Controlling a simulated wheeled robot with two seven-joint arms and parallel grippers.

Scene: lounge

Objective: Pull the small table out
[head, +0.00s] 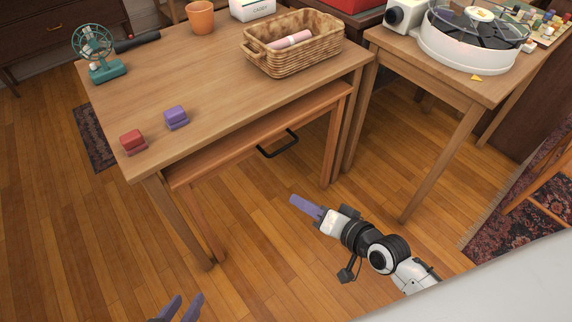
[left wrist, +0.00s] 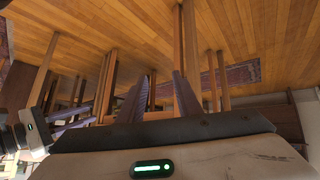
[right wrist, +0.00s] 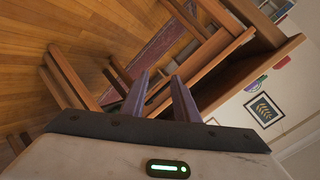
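The small wooden table (head: 225,154) stands nested under a larger wooden table (head: 205,75). Its front edge and front legs show; the back of it is hidden below the larger top. A black bar handle (head: 279,145) is on its front, right of the middle. My right gripper (head: 300,203) is below and right of the handle in the head view, apart from it. Its fingers are spread and empty in the right wrist view (right wrist: 160,97). My left gripper (head: 180,306) is at the bottom edge of the head view, clear of the table, open and empty in the left wrist view (left wrist: 160,95).
The larger table carries a wicker basket (head: 262,62), a teal fan (head: 103,70), an orange cup (head: 200,16), a red block (head: 133,141) and a purple block (head: 176,117). A side table (head: 440,80) with a white round device (head: 462,50) stands right. The floor in front is clear.

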